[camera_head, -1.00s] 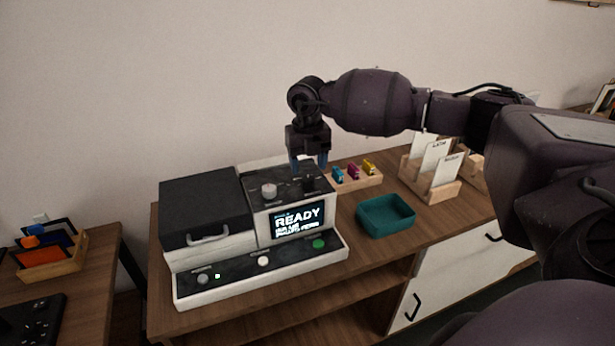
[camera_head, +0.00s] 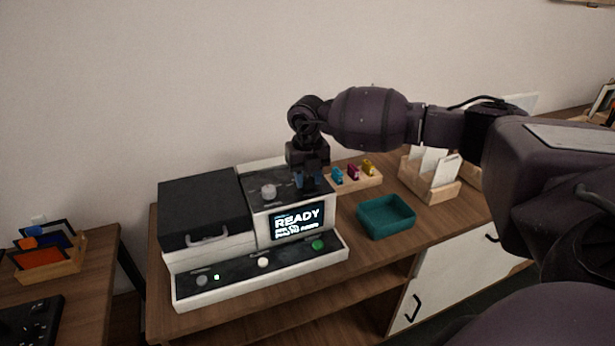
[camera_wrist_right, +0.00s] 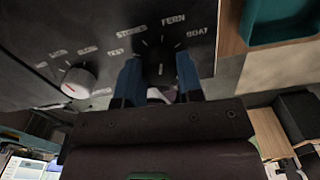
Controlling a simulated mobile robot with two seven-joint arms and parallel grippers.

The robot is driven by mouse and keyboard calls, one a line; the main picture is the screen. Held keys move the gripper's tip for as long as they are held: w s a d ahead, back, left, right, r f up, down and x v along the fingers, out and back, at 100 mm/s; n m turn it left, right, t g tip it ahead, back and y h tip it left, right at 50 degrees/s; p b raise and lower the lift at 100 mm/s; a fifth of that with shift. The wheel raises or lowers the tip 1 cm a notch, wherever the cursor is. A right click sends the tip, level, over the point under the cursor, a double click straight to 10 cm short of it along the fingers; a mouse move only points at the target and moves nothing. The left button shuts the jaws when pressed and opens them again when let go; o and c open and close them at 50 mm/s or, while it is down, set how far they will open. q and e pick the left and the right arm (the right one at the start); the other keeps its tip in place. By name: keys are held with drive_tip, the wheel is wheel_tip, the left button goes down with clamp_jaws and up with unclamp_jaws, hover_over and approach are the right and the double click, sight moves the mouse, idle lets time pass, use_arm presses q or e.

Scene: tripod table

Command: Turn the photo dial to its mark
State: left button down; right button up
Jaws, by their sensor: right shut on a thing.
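The printer (camera_head: 200,262) stands on the wooden table, its screen reading READY. The photo dial, a dark knob (camera_wrist_right: 161,69), is on its top panel, ringed by the labels TEST, STONES, FERN and BOAT in the right wrist view. My right gripper (camera_head: 311,187) points down at it; its blue fingers (camera_wrist_right: 160,78) are shut on the dial, one on each side. The fingers mostly hide the dial in the head view. I cannot clearly tell which label its pointer faces. My left gripper is not in view.
A white dial (camera_head: 269,191) with a red line sits left of the photo dial. Small colored pieces in a wooden rack (camera_head: 362,181), a teal tray (camera_head: 386,217) and a card holder (camera_head: 430,184) stand to the right. The printer's black lid (camera_head: 203,208) is closed.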

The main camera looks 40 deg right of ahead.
sight(307, 179)
drive_tip(key=shift+n, duration=0.3)
drive_tip(key=n, duration=0.3)
drive_tip(key=shift+n+b, duration=0.4)
drive_tip(key=shift+n, duration=1.7)
drive_tip(key=o, duration=0.9)
wheel_tip(307, 179, up, 11)
drive_tip(key=shift+p, duration=0.35)
